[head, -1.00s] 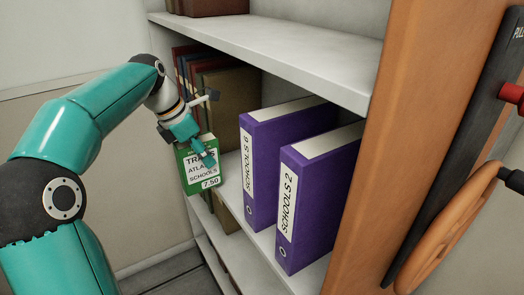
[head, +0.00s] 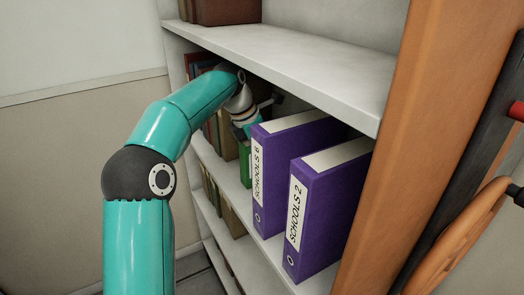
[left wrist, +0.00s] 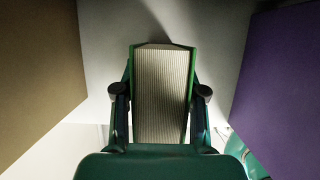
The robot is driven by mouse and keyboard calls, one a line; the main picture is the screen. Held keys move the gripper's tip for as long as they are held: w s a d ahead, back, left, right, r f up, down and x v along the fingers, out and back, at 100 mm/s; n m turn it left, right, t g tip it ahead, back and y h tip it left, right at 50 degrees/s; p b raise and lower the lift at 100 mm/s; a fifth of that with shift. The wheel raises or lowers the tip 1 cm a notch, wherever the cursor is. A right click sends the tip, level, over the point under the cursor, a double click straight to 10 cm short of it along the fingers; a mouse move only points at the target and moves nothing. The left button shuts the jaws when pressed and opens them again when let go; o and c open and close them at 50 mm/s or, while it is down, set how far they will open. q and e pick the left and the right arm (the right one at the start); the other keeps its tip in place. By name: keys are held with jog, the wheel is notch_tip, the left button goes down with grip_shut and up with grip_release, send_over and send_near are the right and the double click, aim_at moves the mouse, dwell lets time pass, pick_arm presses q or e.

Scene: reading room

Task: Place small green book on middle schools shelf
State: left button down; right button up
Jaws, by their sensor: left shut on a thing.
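The small green book (head: 245,163) shows as a narrow green strip left of the purple SCHOOLS 6 binder, over the middle shelf (head: 213,158). In the left wrist view the book (left wrist: 162,95) stands with its page edges facing the camera. My left gripper (left wrist: 161,98) is shut on it, one finger on each cover. In the head view the gripper is partly hidden behind the SCHOOLS 6 binder (head: 290,165). Whether the book touches the shelf cannot be told. My right gripper is not in view.
A second purple binder, SCHOOLS 2 (head: 330,205), stands right of the first. Several older books (head: 226,135) stand left of the green book. The upper shelf (head: 290,65) lies close above my left arm. An orange side panel (head: 400,170) bounds the right.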

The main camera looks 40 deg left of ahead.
pick_arm(q)
jog(key=c, duration=0.7)
grip_release()
jog(key=shift+o, duration=0.2)
jog(key=s+a+r+b, duration=0.1)
jog(key=s+a, duration=0.2)
jog(key=s, duration=0.9)
jog(key=shift+a, duration=0.25)
jog(key=shift+r, duration=0.1)
